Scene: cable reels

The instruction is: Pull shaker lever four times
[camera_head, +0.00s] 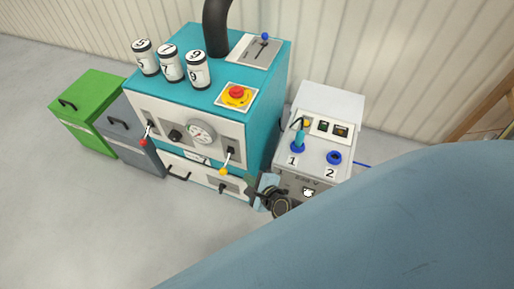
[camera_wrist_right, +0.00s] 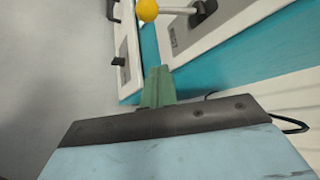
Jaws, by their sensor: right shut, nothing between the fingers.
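The teal machine (camera_head: 262,120) carries three levers. One with a yellow knob (camera_head: 223,171) is at the lower right of its front, one with a red knob (camera_head: 143,142) at the front left, and one with a blue knob (camera_head: 265,36) on top. I cannot tell from labels which is the shaker lever. My right gripper (camera_head: 250,190) is low by the machine's front right corner, near the yellow knob. In the right wrist view its green fingers (camera_wrist_right: 158,85) are shut and empty, with the yellow knob (camera_wrist_right: 147,10) beyond their tips, apart from them. My left gripper is out of view.
A white cabinet (camera_head: 323,105) with a blue-handled tool stands close to the machine's right. Green (camera_head: 88,95) and grey (camera_head: 130,128) bins stand at its left. Three numbered canisters (camera_head: 170,63) and a red emergency button (camera_head: 236,92) are on top. Floor in front is clear.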

